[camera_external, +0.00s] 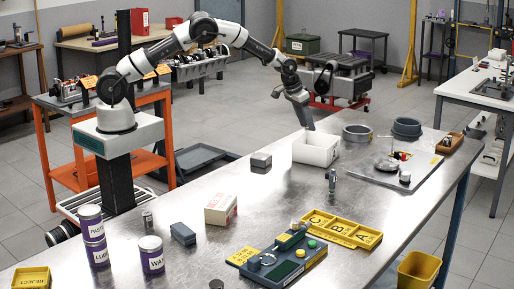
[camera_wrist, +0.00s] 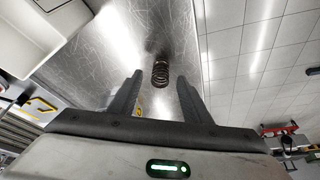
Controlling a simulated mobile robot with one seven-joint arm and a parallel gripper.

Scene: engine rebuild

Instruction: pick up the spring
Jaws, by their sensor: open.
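The spring (camera_wrist: 160,72) is a small dark coil on the scratched metal table, seen between the two finger tips in the wrist view. I cannot make it out in the external view, where the white bin or my arm may hide it. My gripper (camera_external: 308,126) hangs pointing down at the far side of the table, by the white bin (camera_external: 316,150). In the wrist view my gripper (camera_wrist: 159,77) is open, one finger to each side of the spring in the picture, with nothing held. How far the tips are above the spring is hard to tell.
The white bin's wall (camera_wrist: 48,42) is at upper left in the wrist view. Two grey rings (camera_external: 357,133) (camera_external: 406,128) stand right of the bin, and a small grey block (camera_external: 261,160) lies left. A dark upright cylinder (camera_external: 332,181) stands nearer. The table's edge is close.

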